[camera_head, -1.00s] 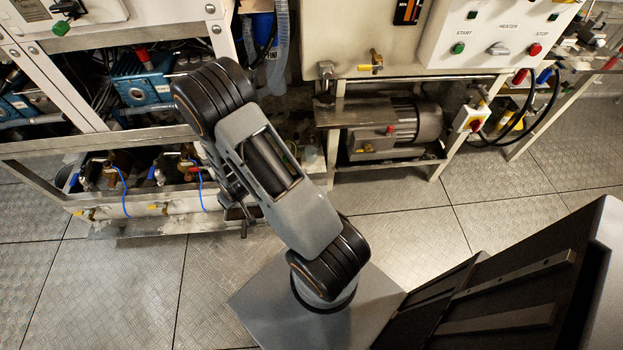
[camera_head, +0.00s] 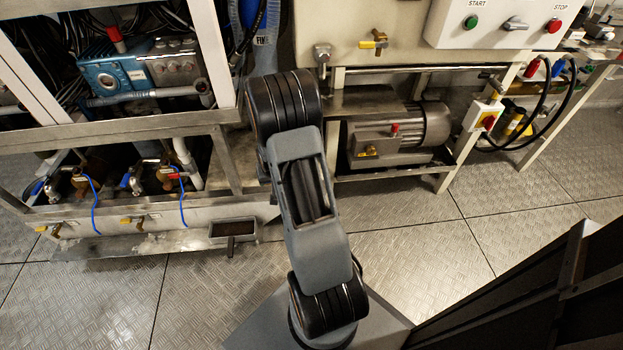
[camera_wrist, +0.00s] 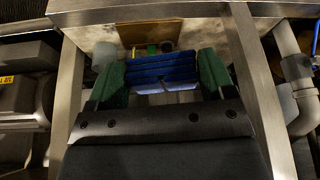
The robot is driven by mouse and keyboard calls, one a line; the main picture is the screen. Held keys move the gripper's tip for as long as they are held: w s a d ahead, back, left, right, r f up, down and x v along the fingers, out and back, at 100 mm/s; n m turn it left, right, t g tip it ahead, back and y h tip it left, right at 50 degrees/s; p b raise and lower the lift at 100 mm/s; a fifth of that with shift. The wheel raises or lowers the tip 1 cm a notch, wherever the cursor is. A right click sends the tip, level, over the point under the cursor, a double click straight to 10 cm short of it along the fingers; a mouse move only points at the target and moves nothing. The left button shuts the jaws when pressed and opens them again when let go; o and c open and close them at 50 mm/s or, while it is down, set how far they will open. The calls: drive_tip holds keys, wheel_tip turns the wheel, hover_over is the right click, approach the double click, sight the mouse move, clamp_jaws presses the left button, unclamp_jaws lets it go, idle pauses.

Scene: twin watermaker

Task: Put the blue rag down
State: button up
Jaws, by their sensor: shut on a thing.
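The blue rag (camera_wrist: 162,70) shows in the wrist view as a folded, layered blue bundle. It sits between the green-padded fingers of my gripper (camera_wrist: 162,78), which is shut on it. Pale surfaces show just below the rag, but I cannot tell whether it touches anything. In the head view my arm hides both the gripper and the rag; the arm reaches toward the gap between the left frame and the motor stand.
Steel posts stand left (camera_wrist: 72,95) and right (camera_wrist: 256,80) of my gripper, with a crossbar above. Grey pipes (camera_wrist: 295,75) run at the right. In the head view, a motor (camera_head: 400,135) sits on a low stand, and a pump frame (camera_head: 110,145) stands left. The front floor is open.

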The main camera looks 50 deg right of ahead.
drive_tip(key=d+f, duration=0.3)
drive_tip(key=d, duration=0.2)
drive_tip(key=d+f+m+b, duration=0.1)
drive_tip(key=d+f, duration=0.2)
drive_tip(key=d, duration=0.3)
drive_tip(key=d+f+m+b, duration=0.1)
drive_tip(key=d+f, duration=0.2)
drive_tip(key=d, duration=0.3)
drive_tip(key=shift+s+d+f+h, duration=0.25)
drive_tip(key=shift+s+f+h, duration=0.05)
drive_tip(key=shift+d+f, duration=0.25)
drive_tip(key=shift+f, duration=0.1)
drive_tip(key=shift+d+f+b, duration=0.15)
drive_tip(key=shift+f+b, duration=0.85)
drive_tip(key=shift+f, duration=0.65)
drive_tip(key=shift+f, duration=0.2)
drive_tip(key=o, duration=0.9)
